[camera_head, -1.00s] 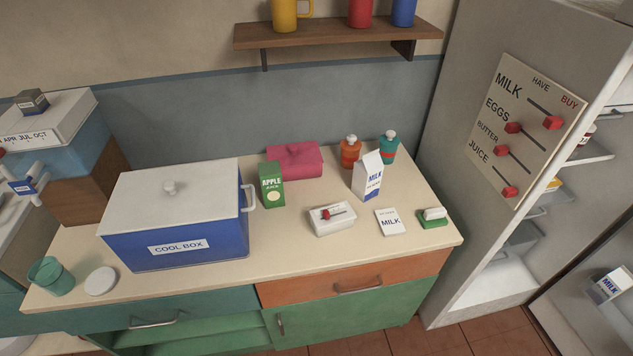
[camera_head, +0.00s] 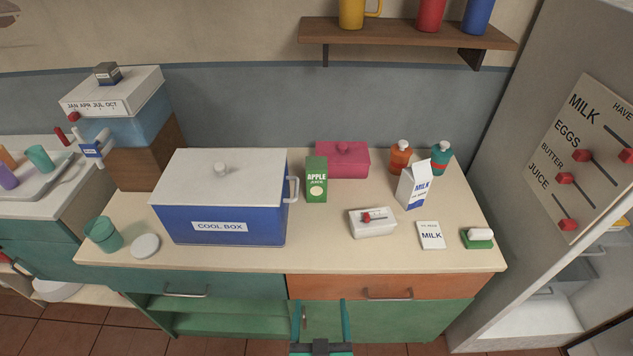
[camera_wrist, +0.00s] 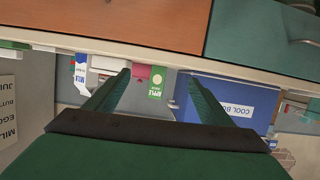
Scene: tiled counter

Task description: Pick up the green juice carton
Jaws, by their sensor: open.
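The green juice carton (camera_head: 316,180), labelled APPLE JUICE, stands upright on the counter just right of the blue cool box (camera_head: 228,226). In the wrist view the picture is turned over, and the carton (camera_wrist: 156,84) shows between my two fingers. My gripper (camera_head: 321,308) is at the bottom of the head view, in front of the counter's front edge and well short of the carton. It is open and empty, with its teal fingers apart in the wrist view (camera_wrist: 152,86).
A pink box (camera_head: 342,161) stands behind the carton to the right. A white box (camera_head: 372,225), a milk carton (camera_head: 414,188) and two bottles (camera_head: 400,160) are farther right. The counter (camera_head: 310,250) is clear in front of the juice carton.

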